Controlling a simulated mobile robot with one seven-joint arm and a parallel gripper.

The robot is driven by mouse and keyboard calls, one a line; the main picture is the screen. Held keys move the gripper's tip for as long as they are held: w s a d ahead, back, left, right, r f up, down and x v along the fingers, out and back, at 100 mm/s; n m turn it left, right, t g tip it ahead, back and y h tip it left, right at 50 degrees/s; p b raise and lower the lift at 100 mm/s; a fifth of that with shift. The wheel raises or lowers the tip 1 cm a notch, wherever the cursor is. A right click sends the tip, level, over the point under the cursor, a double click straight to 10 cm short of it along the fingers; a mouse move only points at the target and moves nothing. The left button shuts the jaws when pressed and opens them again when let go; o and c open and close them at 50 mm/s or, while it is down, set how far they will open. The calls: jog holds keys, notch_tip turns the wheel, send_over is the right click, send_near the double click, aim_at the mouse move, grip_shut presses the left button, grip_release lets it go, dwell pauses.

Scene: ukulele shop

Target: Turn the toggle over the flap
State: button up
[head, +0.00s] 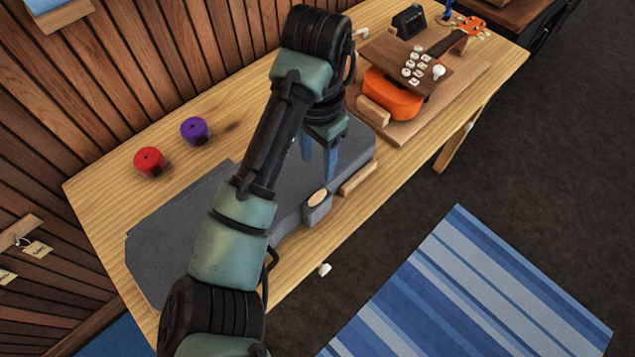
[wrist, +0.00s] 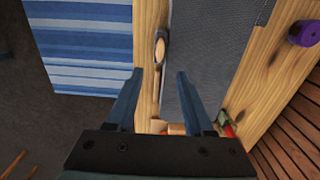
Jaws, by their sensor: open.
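A flat grey fabric case (head: 190,220) lies on the wooden bench. A short grey flap (head: 318,212) sticks out at its front edge, with a small oval wooden toggle (head: 318,198) on it. The toggle also shows in the wrist view (wrist: 160,48), at the edge of the grey fabric (wrist: 205,45), beyond my fingertips. Whether the toggle lies along or across the flap is hard to tell. My gripper (head: 319,172) is open and empty, above the front part of the case, pointing down. Both blue fingers show apart in the wrist view (wrist: 160,74).
A wooden strip (head: 358,179) lies along the case's front edge, right of the flap. An orange ukulele (head: 392,97) rests on a board at the right. Red (head: 149,162) and purple (head: 194,130) rolls stand at the back.

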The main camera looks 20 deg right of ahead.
aim_at(317, 196)
notch_tip(317, 196, down, 12)
jog(key=shift+b, duration=0.8)
grip_shut()
